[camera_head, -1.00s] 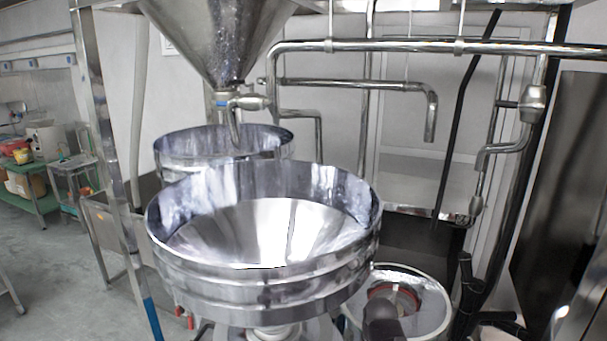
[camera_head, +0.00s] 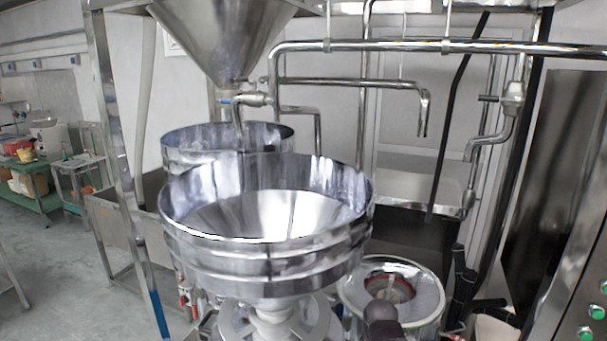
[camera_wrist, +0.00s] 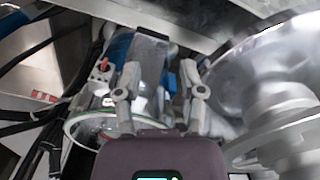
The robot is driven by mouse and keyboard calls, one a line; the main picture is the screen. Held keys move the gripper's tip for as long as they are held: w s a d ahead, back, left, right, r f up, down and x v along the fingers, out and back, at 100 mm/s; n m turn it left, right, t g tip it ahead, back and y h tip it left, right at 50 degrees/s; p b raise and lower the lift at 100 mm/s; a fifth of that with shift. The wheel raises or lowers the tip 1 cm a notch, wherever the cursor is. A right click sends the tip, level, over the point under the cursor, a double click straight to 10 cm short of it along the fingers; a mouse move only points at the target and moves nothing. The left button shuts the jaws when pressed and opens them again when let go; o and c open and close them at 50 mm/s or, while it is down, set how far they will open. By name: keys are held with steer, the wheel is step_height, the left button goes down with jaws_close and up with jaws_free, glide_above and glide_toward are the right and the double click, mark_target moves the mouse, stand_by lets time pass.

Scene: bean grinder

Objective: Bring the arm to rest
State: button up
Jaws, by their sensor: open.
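My gripper (camera_wrist: 158,90) shows in the wrist view with its two grey fingers spread apart and nothing visible between them. In the head view a dark rounded part of my arm (camera_head: 382,318) is at the bottom, in front of a round steel vessel (camera_head: 425,300) with a red ring inside. The fingers cannot be made out there. The grinder's wide steel bowl (camera_head: 270,262) stands left of my arm.
A steel funnel (camera_head: 222,40) hangs above a second bowl (camera_head: 185,150). Steel pipes (camera_head: 440,46) cross behind. A panel with green buttons (camera_head: 597,312) stands at the right edge. In the wrist view, large shiny metal discs (camera_wrist: 275,75) are close on the right. Open floor lies at left.

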step_height(320, 180, down, 8)
steer(key=b, duration=0.7)
steer(key=shift+b, duration=0.3)
steer(key=shift+w, duration=0.1)
stand_by(0.9)
